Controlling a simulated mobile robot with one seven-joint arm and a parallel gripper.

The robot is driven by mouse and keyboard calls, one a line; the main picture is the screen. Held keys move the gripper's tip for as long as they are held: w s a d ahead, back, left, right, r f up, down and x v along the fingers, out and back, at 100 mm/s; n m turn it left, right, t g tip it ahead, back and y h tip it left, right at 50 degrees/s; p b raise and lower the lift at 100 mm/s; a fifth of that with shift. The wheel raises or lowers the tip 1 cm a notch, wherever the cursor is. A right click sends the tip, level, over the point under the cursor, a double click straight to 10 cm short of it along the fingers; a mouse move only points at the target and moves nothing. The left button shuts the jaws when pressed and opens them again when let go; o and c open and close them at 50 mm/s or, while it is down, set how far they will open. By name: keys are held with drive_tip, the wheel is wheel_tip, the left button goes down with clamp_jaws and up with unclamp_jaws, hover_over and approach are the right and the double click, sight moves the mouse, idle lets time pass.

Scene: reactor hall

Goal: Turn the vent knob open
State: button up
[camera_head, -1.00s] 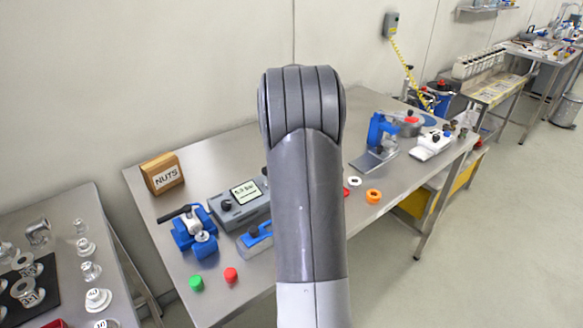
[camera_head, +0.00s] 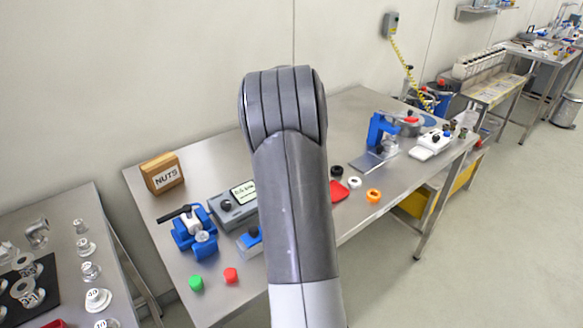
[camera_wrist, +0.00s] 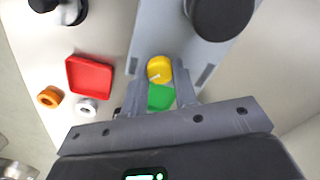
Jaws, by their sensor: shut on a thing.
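A round yellow knob (camera_wrist: 159,69) with a pale pointer line sits on a grey plate (camera_wrist: 144,42) in the wrist view. My gripper (camera_wrist: 160,84) has its fingers on either side of the knob, shut on it. A green patch (camera_wrist: 161,97) shows between the fingers, below the knob. In the head view my arm hides the knob and the gripper.
A large dark round part (camera_wrist: 222,14) stands near the knob. A red tray (camera_wrist: 90,75), an orange ring (camera_wrist: 49,97) and a white ring (camera_wrist: 86,107) lie to the left. Blue clamp (camera_head: 195,232) and NUTS box (camera_head: 162,173) stand at the table's left.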

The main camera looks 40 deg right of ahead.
idle(0.3)
drive_tip(key=o, duration=1)
wheel_tip(320, 180, up, 11)
drive_tip(key=shift+f, duration=0.1)
idle(0.5)
